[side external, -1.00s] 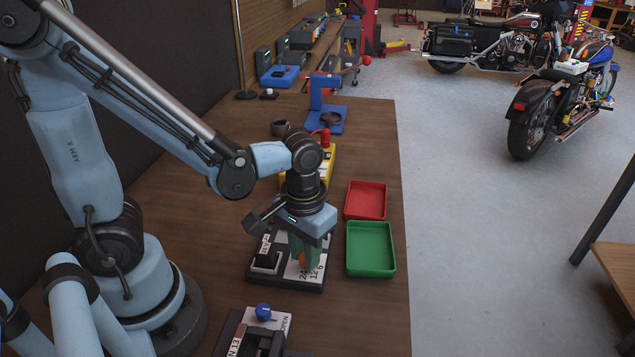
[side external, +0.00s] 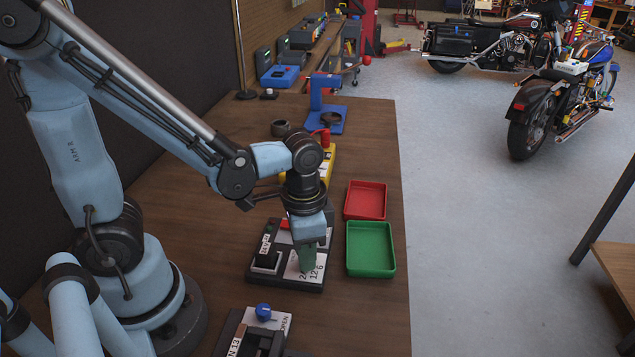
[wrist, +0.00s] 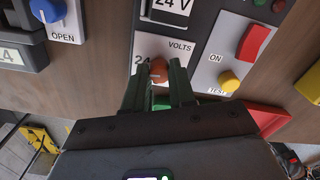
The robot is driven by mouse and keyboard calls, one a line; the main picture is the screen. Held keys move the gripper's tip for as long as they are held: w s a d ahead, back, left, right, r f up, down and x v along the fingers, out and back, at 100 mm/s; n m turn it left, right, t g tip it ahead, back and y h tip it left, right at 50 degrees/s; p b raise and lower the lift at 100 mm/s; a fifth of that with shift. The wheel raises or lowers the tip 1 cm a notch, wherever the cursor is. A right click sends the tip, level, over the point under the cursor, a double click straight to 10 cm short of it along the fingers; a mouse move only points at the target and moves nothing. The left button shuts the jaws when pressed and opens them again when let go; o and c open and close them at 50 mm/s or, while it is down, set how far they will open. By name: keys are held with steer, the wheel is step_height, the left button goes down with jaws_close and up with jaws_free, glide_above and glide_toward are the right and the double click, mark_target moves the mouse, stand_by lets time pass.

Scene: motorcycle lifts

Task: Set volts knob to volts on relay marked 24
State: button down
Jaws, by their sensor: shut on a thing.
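The orange volts knob (wrist: 158,72) sits on a light panel (wrist: 176,45) printed VOLTS, with 24 at its left side. My gripper (wrist: 158,84) is shut on the knob, one green finger on each side; it points down at the panel in the side external view (side external: 306,260). A light mark shows on the knob, but I cannot tell for sure where it points. The relay (side external: 266,254) is a dark block on the same base, its label reading 24 V in the wrist view (wrist: 174,6). The fingers hide the knob in the side external view.
A blue knob (side external: 263,311) marked OPEN is on a nearer unit. Red (side external: 365,213) and green (side external: 391,264) trays stand to the right. A yellow unit (side external: 328,163) is behind.

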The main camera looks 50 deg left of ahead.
steer(key=shift+m, duration=0.6)
steer(key=c, duration=0.9)
jaws_free()
steer(key=shift+c, duration=0.2)
steer(key=shift+r, duration=0.1)
step_height(320, 180, up, 12)
